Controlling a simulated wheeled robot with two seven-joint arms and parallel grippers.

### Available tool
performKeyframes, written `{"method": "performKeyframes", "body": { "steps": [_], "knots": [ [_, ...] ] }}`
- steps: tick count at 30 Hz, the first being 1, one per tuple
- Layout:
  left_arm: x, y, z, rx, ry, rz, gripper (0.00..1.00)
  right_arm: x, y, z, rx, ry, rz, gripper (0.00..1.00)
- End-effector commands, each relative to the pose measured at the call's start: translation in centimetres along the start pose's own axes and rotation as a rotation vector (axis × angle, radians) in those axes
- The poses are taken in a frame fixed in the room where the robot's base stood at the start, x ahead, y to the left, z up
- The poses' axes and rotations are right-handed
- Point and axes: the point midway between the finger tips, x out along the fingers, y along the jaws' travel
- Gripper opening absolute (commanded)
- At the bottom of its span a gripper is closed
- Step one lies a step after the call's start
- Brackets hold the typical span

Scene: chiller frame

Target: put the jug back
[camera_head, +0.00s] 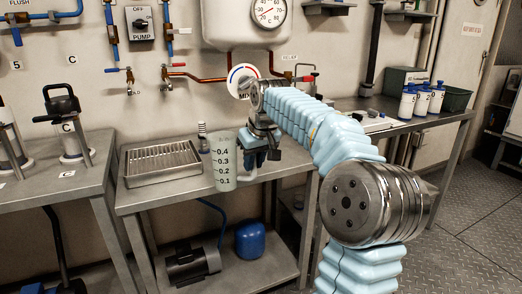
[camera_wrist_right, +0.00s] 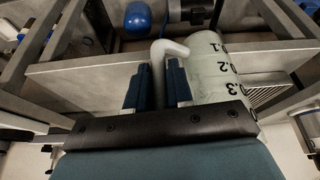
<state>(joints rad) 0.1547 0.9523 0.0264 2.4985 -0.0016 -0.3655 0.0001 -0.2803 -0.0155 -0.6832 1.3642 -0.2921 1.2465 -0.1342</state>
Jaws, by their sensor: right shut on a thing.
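The jug (camera_head: 222,163) is a pale, translucent measuring jug with dark marks from 0.1 to 0.4. In the head view it is upright at the front edge of the middle metal bench (camera_head: 150,199), right of a tray. My right gripper (camera_head: 262,157) is to the right of the jug, at its handle side. In the wrist view the two blue fingers (camera_wrist_right: 161,85) are shut on the handle of the jug (camera_wrist_right: 215,70). I cannot tell whether the jug's base touches the bench. My left gripper is not in view.
A ridged metal tray (camera_head: 162,163) lies on the bench left of the jug. Taps and a mixer dial (camera_head: 242,80) are on the wall above. A blue tank (camera_head: 250,240) and a pump sit on the lower shelf.

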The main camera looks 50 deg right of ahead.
Motion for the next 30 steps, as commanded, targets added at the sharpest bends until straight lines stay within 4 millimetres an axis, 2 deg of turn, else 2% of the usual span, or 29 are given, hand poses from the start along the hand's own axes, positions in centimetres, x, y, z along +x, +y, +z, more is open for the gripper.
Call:
{"method": "performKeyframes", "body": {
  "steps": [5, 8, 11, 15, 18, 21, 30],
  "knots": [
    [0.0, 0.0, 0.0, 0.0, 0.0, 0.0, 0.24, 2.5, -3.2, 1.7, -0.032, -0.001, -0.015, 0.0],
    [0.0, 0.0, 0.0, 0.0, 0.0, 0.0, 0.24, 4.9, -5.9, 3.2, -0.059, -0.004, -0.026, 0.0],
    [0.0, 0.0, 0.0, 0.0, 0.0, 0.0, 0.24, 7.9, -9.5, 5.1, -0.095, -0.004, -0.039, 0.0],
    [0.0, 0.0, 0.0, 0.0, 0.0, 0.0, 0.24, 13.6, -16.1, 8.7, -0.16, -0.008, -0.064, 0.0],
    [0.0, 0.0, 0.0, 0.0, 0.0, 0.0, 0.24, 17.1, -20.4, 10.9, -0.201, -0.007, -0.08, 0.0],
    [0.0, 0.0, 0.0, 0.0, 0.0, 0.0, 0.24, 19.9, -23.8, 12.6, -0.233, -0.005, -0.095, 0.0],
    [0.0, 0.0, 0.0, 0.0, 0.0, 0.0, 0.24, 25.8, -30.8, 16.1, -0.299, 0.001, -0.122, 0.0]
  ]
}}
